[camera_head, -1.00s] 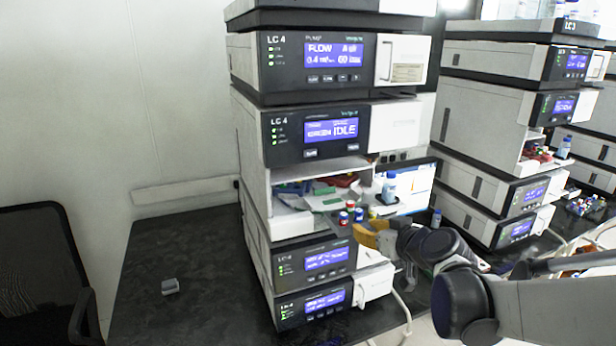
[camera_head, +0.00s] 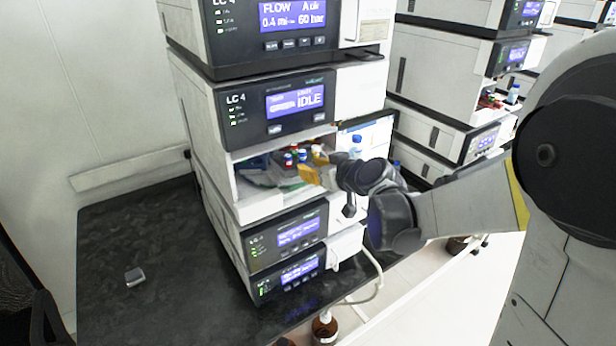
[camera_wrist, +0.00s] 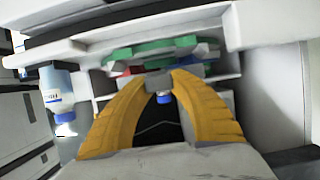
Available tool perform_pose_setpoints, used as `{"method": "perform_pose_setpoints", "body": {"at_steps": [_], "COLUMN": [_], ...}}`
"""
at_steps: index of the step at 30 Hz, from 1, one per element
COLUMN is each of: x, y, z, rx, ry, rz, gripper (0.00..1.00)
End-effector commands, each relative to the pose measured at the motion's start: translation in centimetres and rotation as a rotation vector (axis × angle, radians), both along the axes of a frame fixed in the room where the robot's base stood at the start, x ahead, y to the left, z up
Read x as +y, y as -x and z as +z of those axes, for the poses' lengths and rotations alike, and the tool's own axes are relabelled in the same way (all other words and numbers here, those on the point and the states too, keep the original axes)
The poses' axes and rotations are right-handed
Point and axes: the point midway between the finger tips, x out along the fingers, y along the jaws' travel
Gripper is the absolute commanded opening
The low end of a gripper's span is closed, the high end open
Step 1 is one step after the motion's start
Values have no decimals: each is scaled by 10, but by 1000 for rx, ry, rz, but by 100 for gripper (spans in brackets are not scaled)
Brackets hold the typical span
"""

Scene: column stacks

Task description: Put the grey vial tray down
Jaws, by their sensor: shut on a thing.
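The grey vial tray (camera_head: 285,172) carries several vials with red, blue and white caps. In the head view it is at the open bay of the LC 4 stack (camera_head: 262,206), below the module reading IDLE. My gripper (camera_head: 307,174) has yellow fingers and is shut on the tray's near side. In the wrist view the fingertips (camera_wrist: 164,80) close on a small grey part of the tray (camera_wrist: 158,83), with a blue-capped vial beside it. Most of the tray is hidden there. I cannot tell whether the tray touches the bay floor.
Green and red items (camera_wrist: 150,52) lie deeper in the bay. A blue-capped bottle (camera_head: 356,147) stands just right of the opening and also shows in the wrist view (camera_wrist: 56,85). A small grey block (camera_head: 135,277) lies on the mostly clear black bench (camera_head: 130,230).

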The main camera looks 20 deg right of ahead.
Motion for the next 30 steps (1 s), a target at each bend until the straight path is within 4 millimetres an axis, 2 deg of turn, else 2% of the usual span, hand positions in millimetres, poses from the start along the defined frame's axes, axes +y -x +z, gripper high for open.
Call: {"method": "perform_pose_setpoints", "body": {"at_steps": [3, 5, 16, 17, 18, 19, 30], "x": [0, 0, 0, 0, 0, 0, 0], "y": [0, -1, 0, 0, 0, 0, 0], "z": [-21, -27, -31, -31, -30, -30, -25], "rx": [0, 0, 0, 0, 0, 0, 0], "ry": [0, 0, 0, 0, 0, 0, 0], "rz": [0, 0, 0, 0, 0, 0, 0], "gripper": [0, 0, 0, 29, 41, 45, 45]}}
